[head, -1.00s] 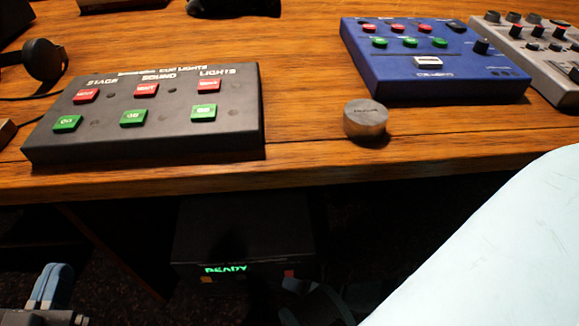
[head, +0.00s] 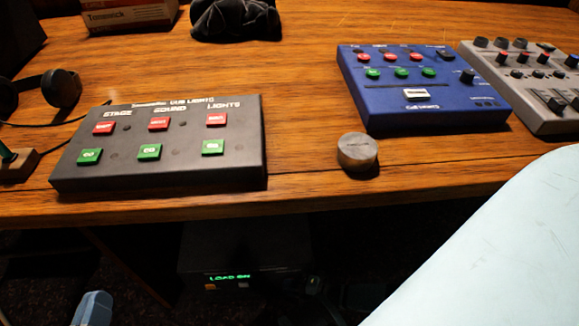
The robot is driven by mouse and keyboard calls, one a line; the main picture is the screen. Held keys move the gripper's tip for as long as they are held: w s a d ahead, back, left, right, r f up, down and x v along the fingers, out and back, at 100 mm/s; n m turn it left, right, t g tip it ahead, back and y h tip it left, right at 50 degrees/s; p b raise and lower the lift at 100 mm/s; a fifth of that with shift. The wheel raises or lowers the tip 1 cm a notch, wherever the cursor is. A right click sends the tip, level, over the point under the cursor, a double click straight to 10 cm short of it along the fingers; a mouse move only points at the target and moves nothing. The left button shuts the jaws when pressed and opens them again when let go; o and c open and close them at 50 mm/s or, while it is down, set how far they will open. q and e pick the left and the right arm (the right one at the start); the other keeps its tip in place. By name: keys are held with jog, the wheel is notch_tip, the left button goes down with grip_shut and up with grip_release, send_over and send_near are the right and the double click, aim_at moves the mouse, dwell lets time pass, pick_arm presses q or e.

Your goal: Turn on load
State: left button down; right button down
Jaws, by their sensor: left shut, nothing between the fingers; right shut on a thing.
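A dark box (head: 190,258) stands in shadow under the desk. Its green display (head: 230,278) reads "LOAD ON". Below the display are a small orange button (head: 210,287) and a greyish one (head: 243,285). My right gripper (head: 313,286) is a dim shape at the box's right front corner. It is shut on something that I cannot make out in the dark. My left gripper (head: 92,308) shows only as blue fingertips at the bottom left edge, shut and empty, well apart from the box.
On the wooden desk (head: 300,200) are a black button panel (head: 185,170), a round metal knob (head: 358,152), a blue control box (head: 420,110), a grey mixer (head: 530,75) and headphones (head: 60,88). The desk's front edge overhangs the box. My pale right arm fills the lower right.

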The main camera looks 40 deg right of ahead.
pick_arm(q)
jog(key=shift+r, duration=0.45)
pick_arm(e)
jog(key=shift+r, duration=0.1)
jog(key=shift+d, duration=0.1)
pick_arm(q)
jog(key=shift+f, duration=0.1)
pick_arm(e)
jog(key=c, duration=1.5)
grip_release()
